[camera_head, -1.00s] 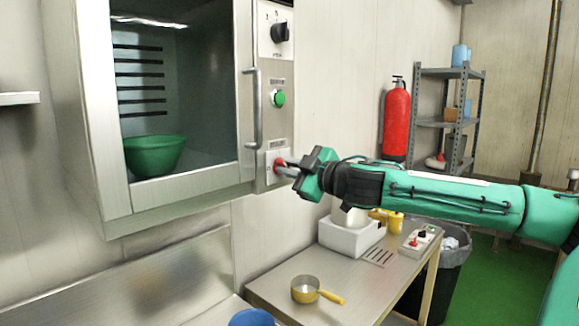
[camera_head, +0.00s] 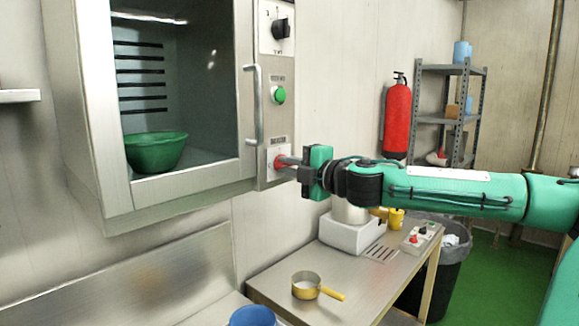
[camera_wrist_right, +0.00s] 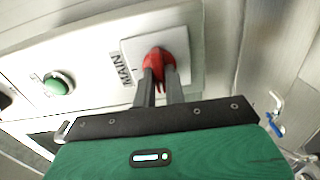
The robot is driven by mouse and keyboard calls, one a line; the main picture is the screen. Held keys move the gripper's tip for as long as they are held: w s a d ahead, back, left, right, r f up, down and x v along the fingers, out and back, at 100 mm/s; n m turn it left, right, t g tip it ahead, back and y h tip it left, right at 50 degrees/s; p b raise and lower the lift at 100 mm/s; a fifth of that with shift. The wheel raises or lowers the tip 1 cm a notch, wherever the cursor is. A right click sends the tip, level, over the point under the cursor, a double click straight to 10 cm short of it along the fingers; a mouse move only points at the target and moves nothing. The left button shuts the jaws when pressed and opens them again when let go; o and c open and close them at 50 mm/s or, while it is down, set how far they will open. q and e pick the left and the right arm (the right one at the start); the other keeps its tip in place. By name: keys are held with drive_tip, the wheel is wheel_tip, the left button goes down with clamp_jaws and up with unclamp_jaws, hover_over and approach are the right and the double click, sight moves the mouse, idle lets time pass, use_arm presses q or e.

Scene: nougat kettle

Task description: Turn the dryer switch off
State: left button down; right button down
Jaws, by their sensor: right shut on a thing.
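The dryer (camera_head: 172,197) is a steel cabinet with a window, and a green bowl (camera_head: 155,152) shows inside it. On the panel at its right are a black knob (camera_head: 281,29), a green button (camera_head: 278,95) and, lowest, a red rotary switch (camera_head: 277,162) on a white plate. In the wrist view the red switch (camera_wrist_right: 160,58) sits beside the label "MAIN". My right gripper (camera_wrist_right: 160,80) is shut on the red switch, with a finger on each side of it; it also shows in the head view (camera_head: 284,162). My left gripper is not in view.
A handle (camera_head: 254,105) stands out beside the panel. Below is a steel table (camera_head: 275,282) with a yellow-handled pan (camera_head: 306,284), a white appliance (camera_head: 347,234) and a small control box (camera_head: 420,239). A fire extinguisher (camera_head: 397,118) and a shelf rack (camera_head: 447,118) are behind.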

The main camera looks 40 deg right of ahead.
drive_tip(key=shift+n, duration=0.3)
drive_tip(key=c, duration=1.5)
unclamp_jaws()
drive_tip(key=shift+o, duration=0.2)
drive_tip(key=shift+s+f+b, duration=0.1)
drive_tip(key=shift+s+b, duration=0.55)
drive_tip(key=shift+s, duration=0.1)
drive_tip(key=s+d+b, duration=0.1)
drive_tip(key=s+b, duration=0.4)
drive_tip(key=s, duration=0.7)
drive_tip(key=shift+s+b, duration=0.15)
drive_tip(key=shift+b, duration=0.2)
